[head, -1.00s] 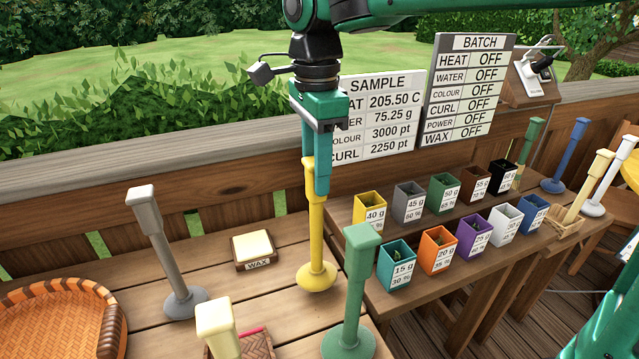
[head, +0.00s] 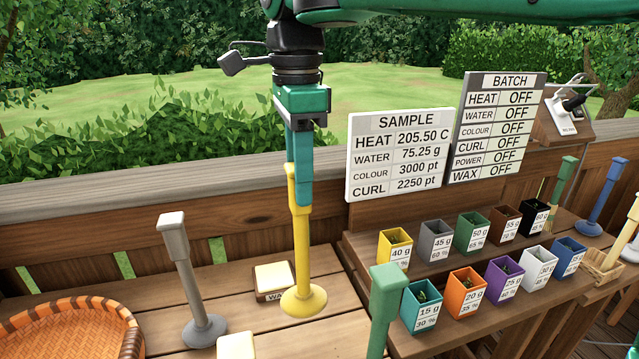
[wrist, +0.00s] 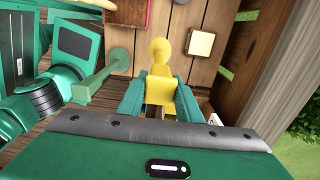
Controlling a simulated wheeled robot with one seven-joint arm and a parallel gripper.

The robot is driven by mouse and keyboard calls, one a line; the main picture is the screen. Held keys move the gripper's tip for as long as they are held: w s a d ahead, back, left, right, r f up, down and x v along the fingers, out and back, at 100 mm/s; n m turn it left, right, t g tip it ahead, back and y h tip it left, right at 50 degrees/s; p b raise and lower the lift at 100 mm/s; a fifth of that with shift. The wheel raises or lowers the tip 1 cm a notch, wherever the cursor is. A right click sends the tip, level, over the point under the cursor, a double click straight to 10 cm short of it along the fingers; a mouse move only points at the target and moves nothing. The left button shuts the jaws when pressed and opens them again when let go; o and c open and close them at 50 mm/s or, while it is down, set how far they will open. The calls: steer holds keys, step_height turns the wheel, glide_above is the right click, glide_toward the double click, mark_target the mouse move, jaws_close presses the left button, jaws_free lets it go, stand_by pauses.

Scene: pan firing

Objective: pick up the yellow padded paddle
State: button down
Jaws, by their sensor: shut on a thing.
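The yellow padded paddle (head: 302,255) stands upright, round base down, over the wooden table in the head view. My gripper (head: 302,200) is shut on its padded upper part, with the fingers pointing down. In the wrist view the paddle (wrist: 160,55) sits between my two fingers (wrist: 158,92), its round base farther away. The base overlaps the edge of the wax block in the head view. I cannot tell for sure how high it is above the table. Part of the padded end is hidden behind the finger.
A grey paddle (head: 190,285) stands left and a green paddle (head: 385,310) front right. The wax block (head: 273,282) is close behind the yellow base. A woven basket (head: 75,320) lies far left. Several coloured boxes (head: 420,308) stand right, below the sample board (head: 400,155).

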steer(key=shift+s+a+r, duration=0.2)
steer(key=shift+a+r, duration=0.2)
steer(key=shift+a, duration=0.25)
steer(key=shift+s+a+r, duration=0.15)
steer(key=shift+a+r, duration=0.2)
steer(key=shift+a, duration=0.25)
steer(key=shift+s+a+r, duration=0.2)
steer(key=shift+a+r, duration=0.2)
steer(key=shift+a, duration=0.25)
steer(key=c, duration=1.9)
jaws_free()
jaws_close()
